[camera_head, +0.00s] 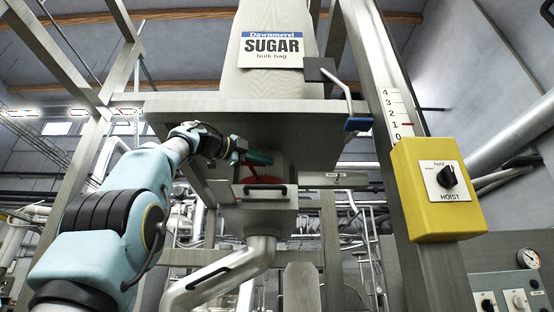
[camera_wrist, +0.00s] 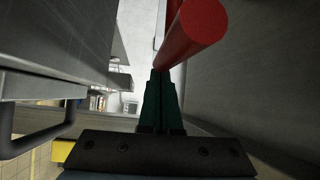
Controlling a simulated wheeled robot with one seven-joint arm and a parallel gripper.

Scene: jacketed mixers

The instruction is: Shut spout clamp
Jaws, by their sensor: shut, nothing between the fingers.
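The spout clamp's red handle shows large in the wrist view (camera_wrist: 202,28), its round end toward the camera. In the head view a red piece (camera_head: 263,180) shows at the spout under the steel bag platform, partly hidden by my gripper. My gripper (camera_head: 262,157) reaches in from the left, just below the platform. In the wrist view its dark green fingers (camera_wrist: 160,82) are pressed together with nothing between them. The handle lies just past the fingertips, slightly right; I cannot tell whether they touch. The clamp's jaws are hidden.
A white sugar bulk bag (camera_head: 270,80) stands on the steel platform (camera_head: 205,104). Below the spout is a steel box with a black handle (camera_head: 264,190). A blue-ended lever (camera_head: 356,124) hangs at right. A yellow hoist box (camera_head: 437,190) is on the right post.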

